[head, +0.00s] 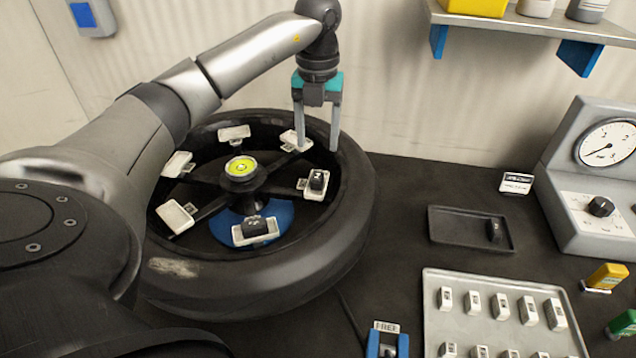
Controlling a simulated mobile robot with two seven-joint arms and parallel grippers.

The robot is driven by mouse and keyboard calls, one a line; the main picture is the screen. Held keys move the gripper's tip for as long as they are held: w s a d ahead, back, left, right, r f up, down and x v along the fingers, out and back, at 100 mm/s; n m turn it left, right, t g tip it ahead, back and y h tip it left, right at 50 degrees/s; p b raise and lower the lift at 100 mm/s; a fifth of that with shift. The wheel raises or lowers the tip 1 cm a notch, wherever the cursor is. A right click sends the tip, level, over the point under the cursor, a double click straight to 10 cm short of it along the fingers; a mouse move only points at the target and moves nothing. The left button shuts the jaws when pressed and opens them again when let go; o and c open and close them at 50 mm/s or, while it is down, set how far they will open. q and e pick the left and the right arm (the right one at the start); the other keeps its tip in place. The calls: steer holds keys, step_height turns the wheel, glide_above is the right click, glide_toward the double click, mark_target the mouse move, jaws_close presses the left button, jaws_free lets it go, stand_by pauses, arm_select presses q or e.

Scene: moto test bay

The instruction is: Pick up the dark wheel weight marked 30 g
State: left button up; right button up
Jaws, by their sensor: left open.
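My left gripper (316,146) is open and empty, pointing down over the far right part of the black wheel (330,245). One dark weight (316,180) sits in a white holder on the wheel's right side, just below the fingertips in the picture. A second dark weight (255,227) sits in the holder at the wheel's near side. A third dark weight (494,230) is at the right end of a dark tray (455,228). Their markings are too small to read, so I cannot tell which is 30 g. My right gripper is not in view.
A light tray (430,310) with several pale weights lies at the front right. A grey gauge box (560,180) stands at the right. A shelf (530,22) juts from the wall at upper right. The dark table between wheel and dark tray is clear.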

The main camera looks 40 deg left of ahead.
mark_target(317, 180)
arm_select(q)
steer(key=shift+f, duration=1.4)
step_height(317, 180, down, 5)
steer(key=shift+r+b, duration=0.2)
steer(key=shift+b, duration=0.4)
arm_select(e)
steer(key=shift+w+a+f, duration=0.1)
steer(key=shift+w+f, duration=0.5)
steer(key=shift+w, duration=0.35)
arm_select(q)
jaws_close()
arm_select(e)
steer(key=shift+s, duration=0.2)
